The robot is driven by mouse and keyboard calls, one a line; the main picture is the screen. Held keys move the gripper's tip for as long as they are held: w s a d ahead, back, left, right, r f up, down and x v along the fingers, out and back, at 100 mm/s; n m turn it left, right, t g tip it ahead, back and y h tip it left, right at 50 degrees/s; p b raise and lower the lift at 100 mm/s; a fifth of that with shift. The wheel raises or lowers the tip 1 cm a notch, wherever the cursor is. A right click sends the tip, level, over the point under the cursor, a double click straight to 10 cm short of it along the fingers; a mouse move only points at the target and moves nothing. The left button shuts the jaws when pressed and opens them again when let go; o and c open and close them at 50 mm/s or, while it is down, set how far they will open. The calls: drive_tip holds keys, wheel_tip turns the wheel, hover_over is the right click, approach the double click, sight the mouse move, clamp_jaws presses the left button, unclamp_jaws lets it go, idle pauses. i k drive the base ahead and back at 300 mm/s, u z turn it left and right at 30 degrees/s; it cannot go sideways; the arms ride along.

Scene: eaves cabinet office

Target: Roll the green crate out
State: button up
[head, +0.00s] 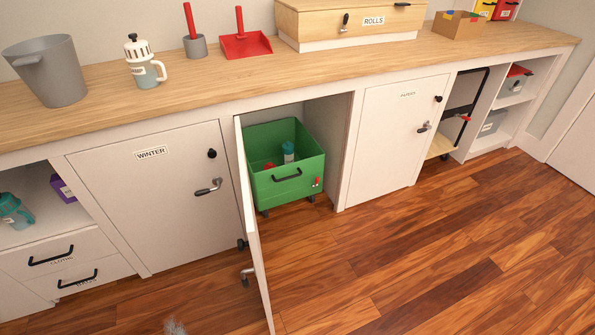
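The green crate (285,188) stands on small casters inside an open cabinet bay below the counter. Its front face has a black handle (287,175) and a small red item at its right. A teal-topped bottle (288,151) and something red are inside it. The bay's white door (253,230) stands open, swung out into the room on the crate's left. The front of the crate is at about the bay's opening. My gripper is not in view.
The wooden floor (430,250) in front and to the right is clear. Closed cabinet doors, one labelled WINTER (153,195), flank the bay. The counter (330,68) holds a grey bin (50,75), a jug (143,65) and a red dustpan (246,45). A blurred grey patch (175,327) shows at the bottom edge.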

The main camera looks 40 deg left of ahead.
sight(281, 184)
drive_tip(key=u, duration=0.25)
drive_tip(key=i, duration=0.7)
drive_tip(key=u, duration=1.15)
drive_tip(key=i, duration=0.65)
drive_tip(key=u, duration=0.65)
